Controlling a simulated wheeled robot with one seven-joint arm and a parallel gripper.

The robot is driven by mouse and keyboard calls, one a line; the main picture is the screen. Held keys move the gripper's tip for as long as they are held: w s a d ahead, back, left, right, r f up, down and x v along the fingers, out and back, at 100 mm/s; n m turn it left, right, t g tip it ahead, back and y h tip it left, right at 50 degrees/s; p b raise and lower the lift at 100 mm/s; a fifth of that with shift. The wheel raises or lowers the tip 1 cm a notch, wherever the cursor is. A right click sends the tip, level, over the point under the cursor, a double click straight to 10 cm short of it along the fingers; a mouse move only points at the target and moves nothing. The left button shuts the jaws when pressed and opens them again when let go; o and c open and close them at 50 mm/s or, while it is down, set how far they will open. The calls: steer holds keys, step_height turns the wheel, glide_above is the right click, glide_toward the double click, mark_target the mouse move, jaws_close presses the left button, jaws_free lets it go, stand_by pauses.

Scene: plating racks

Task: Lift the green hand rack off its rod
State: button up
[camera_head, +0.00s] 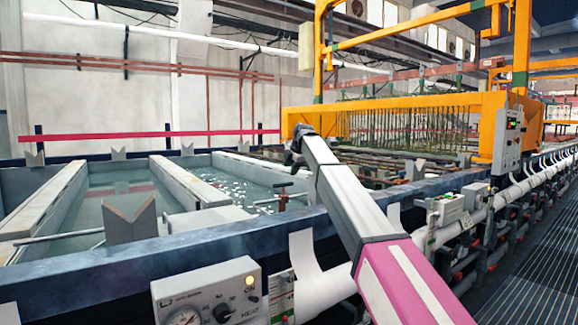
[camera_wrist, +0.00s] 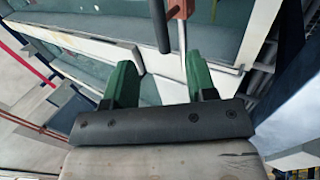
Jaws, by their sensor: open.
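My gripper (camera_wrist: 160,64) shows in the wrist view with two green fingers apart and nothing between them. In the head view my gripper (camera_head: 296,148) is a small dark shape at the arm's far end, above the tanks. A metal rod (camera_wrist: 183,40) with a red-brown clamp (camera_wrist: 180,9) is just beyond the fingers. A dark bar (camera_wrist: 160,28) beside it points between them. In the head view a red clamp with a dark crossbar (camera_head: 283,195) sits at the tank edge, below my gripper. I cannot make out a green hand rack for certain in either view.
Liquid-filled tanks (camera_head: 112,196) with pale dividing walls lie at the left. A grey V-shaped support (camera_head: 130,222) stands on the blue front beam (camera_head: 215,243). A control box (camera_head: 207,294) is in front. An orange gantry (camera_head: 400,103) stands behind. A grated walkway (camera_head: 530,245) runs at the right.

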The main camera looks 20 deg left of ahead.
mark_target(285, 184)
steer(key=x, duration=0.9)
steer(key=shift+f, duration=0.2)
jaws_close()
steer(key=shift+r, duration=2)
steer(key=shift+w+a, duration=0.1)
steer(key=shift+w, duration=0.05)
